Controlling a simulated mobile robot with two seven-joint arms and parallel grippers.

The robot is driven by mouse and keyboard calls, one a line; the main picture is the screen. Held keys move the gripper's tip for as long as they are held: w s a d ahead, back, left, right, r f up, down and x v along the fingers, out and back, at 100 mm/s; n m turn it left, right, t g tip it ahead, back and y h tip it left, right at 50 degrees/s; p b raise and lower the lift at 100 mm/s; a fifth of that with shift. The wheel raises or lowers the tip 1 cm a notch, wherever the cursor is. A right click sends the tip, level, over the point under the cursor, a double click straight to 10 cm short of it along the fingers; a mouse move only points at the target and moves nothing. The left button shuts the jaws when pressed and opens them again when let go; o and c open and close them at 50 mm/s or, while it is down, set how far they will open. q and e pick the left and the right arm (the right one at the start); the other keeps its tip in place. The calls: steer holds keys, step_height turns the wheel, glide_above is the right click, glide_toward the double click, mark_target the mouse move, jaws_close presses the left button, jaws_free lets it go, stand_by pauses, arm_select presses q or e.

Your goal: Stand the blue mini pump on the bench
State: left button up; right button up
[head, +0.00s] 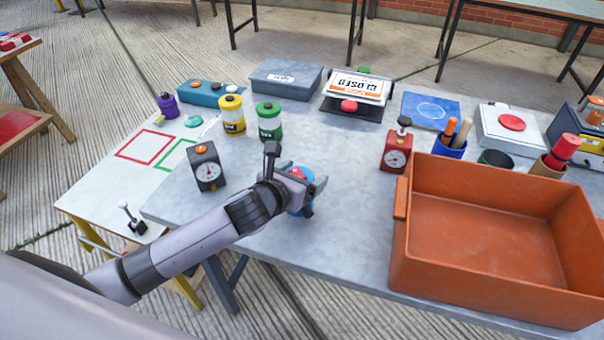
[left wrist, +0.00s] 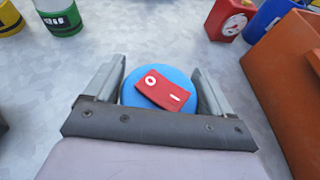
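The blue mini pump (head: 300,205) appears to be the blue body with a red top on the grey bench (head: 270,222), near its front edge. My left gripper (head: 308,196) is over it and hides much of it in the head view. In the left wrist view the pump (left wrist: 185,78) shows as a round blue face with a red, white-marked plate. The fingers of my left gripper (left wrist: 160,75) stand apart, one on each side of it. Whether they touch it I cannot tell. Its base is hidden. My right gripper is not in view.
An orange crate (head: 400,250) stands right of the pump. A black gauge box (head: 206,167) is to the left, a red one (head: 396,150) beyond to the right. Yellow (head: 232,115) and green (head: 269,121) canisters stand behind. Bare bench surrounds the pump.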

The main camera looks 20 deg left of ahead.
arm_select(q)
steer(key=shift+o, duration=0.8)
steer(key=shift+r, duration=0.2)
steer(key=v, duration=1.2)
steer(key=shift+p, duration=0.4)
steer(key=shift+f, duration=0.1)
